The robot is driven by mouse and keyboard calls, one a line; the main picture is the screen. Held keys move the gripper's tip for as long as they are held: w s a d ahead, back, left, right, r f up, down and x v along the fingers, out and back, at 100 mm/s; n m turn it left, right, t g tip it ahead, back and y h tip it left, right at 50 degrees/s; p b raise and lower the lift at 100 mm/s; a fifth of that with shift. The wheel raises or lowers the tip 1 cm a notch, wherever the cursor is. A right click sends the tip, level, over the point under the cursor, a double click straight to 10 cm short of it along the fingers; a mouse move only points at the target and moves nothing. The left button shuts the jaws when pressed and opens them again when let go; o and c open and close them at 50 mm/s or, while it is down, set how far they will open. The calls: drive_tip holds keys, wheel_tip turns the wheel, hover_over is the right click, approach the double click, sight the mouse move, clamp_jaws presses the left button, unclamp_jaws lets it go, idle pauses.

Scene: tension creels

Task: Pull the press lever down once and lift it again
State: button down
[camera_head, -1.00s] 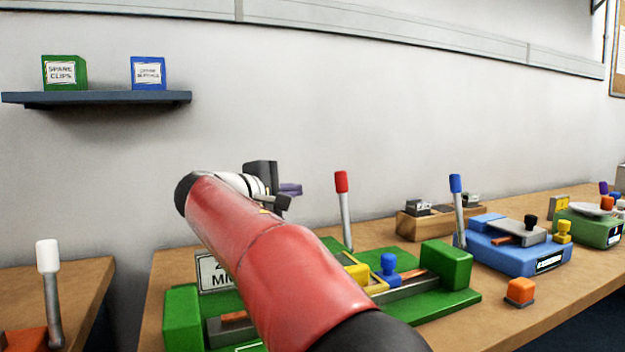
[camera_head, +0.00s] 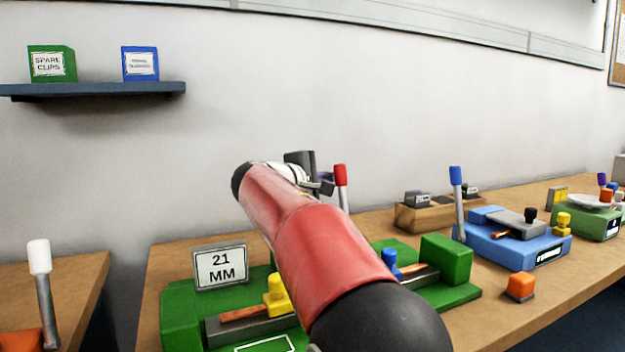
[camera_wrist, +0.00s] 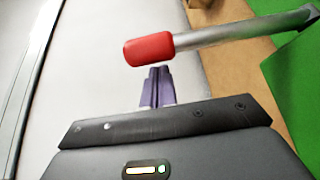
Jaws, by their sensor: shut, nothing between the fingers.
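A lever with a red grip (camera_head: 341,175) stands upright on the green machine (camera_head: 446,258) behind my arm. In the wrist view the red grip (camera_wrist: 149,49) and its grey rod (camera_wrist: 240,31) lie across the picture, just beyond my fingertips. My gripper (camera_wrist: 159,72) is shut and empty, with its purple fingers together. Its tips look close to the underside of the red grip in that view; I cannot tell whether they touch. Other levers have a blue grip (camera_head: 455,176) and a white grip (camera_head: 39,256).
A sign reading 21 MM (camera_head: 220,267) stands on the green machine, near a yellow knob (camera_head: 277,290) and a blue knob (camera_head: 389,258). A blue machine (camera_head: 515,247), a wooden box (camera_head: 426,217) and an orange knob (camera_head: 520,286) are to the right. The space above the bench is clear.

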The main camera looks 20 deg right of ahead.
drive_tip(key=shift+s+d, duration=0.1)
drive_tip(key=shift+s, duration=0.25)
